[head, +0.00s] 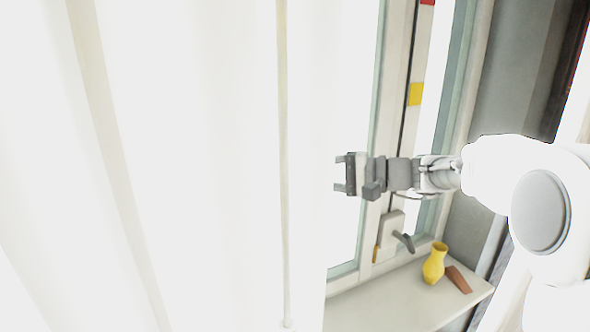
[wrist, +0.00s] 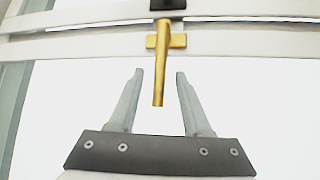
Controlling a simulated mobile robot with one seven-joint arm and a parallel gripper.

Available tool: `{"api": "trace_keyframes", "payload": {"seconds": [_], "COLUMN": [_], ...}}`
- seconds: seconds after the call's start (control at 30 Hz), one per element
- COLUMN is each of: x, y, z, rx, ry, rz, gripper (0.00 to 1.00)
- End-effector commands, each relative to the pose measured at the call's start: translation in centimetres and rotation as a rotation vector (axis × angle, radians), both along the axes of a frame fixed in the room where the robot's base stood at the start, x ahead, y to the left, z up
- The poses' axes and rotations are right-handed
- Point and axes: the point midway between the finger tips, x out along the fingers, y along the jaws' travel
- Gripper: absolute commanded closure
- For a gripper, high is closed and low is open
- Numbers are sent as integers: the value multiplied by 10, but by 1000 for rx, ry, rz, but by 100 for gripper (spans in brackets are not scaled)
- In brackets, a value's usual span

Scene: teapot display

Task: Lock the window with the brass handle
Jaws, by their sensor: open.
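The brass handle (wrist: 160,62) shows in the wrist view as a gold lever with a short crosspiece on a white window frame bar (wrist: 80,46). Its lever points down the picture, and its free end lies between my two fingers in that view. My gripper (head: 341,173) is open and empty, with a finger on either side of the lever in the picture; I see no contact. In the head view my gripper is in front of the white window frame (head: 395,80), and I cannot make out the brass handle for certain there.
A pale box with a dark grey lever (head: 403,241) is on the frame below my gripper. A yellow vase (head: 434,264) and a brown wedge-shaped object (head: 458,280) are on the sill (head: 395,305). A white curtain (head: 200,170) fills the left side.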

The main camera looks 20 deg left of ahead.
Motion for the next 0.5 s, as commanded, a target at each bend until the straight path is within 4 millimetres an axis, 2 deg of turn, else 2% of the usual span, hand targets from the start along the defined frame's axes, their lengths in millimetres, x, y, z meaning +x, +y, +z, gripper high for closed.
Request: {"api": "trace_keyframes", "payload": {"seconds": [0.03, 0.2, 0.5], "x": [-1, -3, -3], "y": [8, 21, 24], "z": [0, -3, -4], "rx": [-1, -1, 0], "ry": [1, 0, 0], "rz": [3, 1, -1], "gripper": [51, 51, 51]}}
